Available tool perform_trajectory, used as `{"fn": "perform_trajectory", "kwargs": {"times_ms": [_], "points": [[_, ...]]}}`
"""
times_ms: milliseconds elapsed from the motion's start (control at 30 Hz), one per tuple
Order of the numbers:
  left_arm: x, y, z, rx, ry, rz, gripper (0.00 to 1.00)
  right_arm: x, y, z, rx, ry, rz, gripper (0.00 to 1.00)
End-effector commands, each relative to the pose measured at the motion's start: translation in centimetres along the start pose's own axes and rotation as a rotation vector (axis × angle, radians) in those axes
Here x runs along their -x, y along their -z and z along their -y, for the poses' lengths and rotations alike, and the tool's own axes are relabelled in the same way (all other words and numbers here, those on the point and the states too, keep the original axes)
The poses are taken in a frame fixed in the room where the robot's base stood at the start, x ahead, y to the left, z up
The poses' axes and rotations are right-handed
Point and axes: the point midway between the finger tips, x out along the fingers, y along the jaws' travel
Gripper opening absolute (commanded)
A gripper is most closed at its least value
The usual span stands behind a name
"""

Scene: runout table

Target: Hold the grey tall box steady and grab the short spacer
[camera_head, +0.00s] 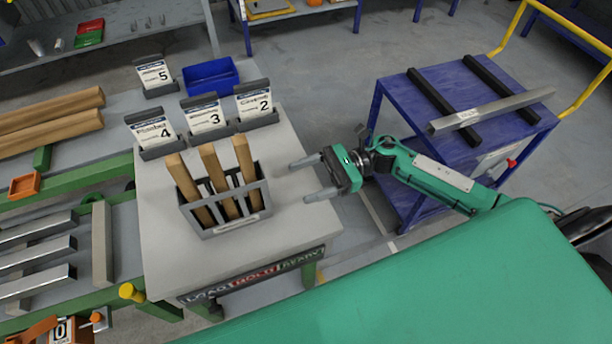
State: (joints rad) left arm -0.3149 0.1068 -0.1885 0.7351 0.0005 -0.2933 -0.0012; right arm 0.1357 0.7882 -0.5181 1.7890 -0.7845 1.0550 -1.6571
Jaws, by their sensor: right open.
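A grey tall box (228,228) with an open top and slatted walls stands on the light grey table (165,258). Three wooden pieces stand in it, leaning: a left one (184,180), a middle one (212,165) and a right one (243,156). Their lower ends are partly hidden by the box, and I cannot tell which is the short spacer. My right gripper (299,183) is open and empty. Its fingers point left toward the box, to the right of it and apart from it. My left gripper is out of view.
Numbered card holders (209,118) and a blue bin (211,75) stand behind the box. A blue cart (395,92) with a metal bar is at right. Rollers with metal bars (38,253) lie at left. The table's front left is clear.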

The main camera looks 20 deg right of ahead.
Motion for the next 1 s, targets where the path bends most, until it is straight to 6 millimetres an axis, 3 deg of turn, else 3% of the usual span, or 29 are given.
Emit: {"fn": "perform_trajectory", "kwargs": {"times_ms": [167,367,600,800,1000], "points": [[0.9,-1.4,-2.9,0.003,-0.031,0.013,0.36,-3.2,-0.5,0.0,-0.001,-0.002,0.005,0.71],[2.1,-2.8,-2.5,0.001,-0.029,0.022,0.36,-7.2,-0.6,0.0,-0.002,-0.001,0.005,0.71],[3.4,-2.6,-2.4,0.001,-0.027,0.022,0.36,-11.1,-0.4,0.1,-0.003,0.002,0.004,0.71],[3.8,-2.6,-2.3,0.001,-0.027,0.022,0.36,-12.5,-0.2,0.1,-0.002,0.001,0.002,0.71],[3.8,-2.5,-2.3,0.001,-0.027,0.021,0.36,-12.7,-0.1,0.0,-0.002,0.002,0.001,0.71]]}}
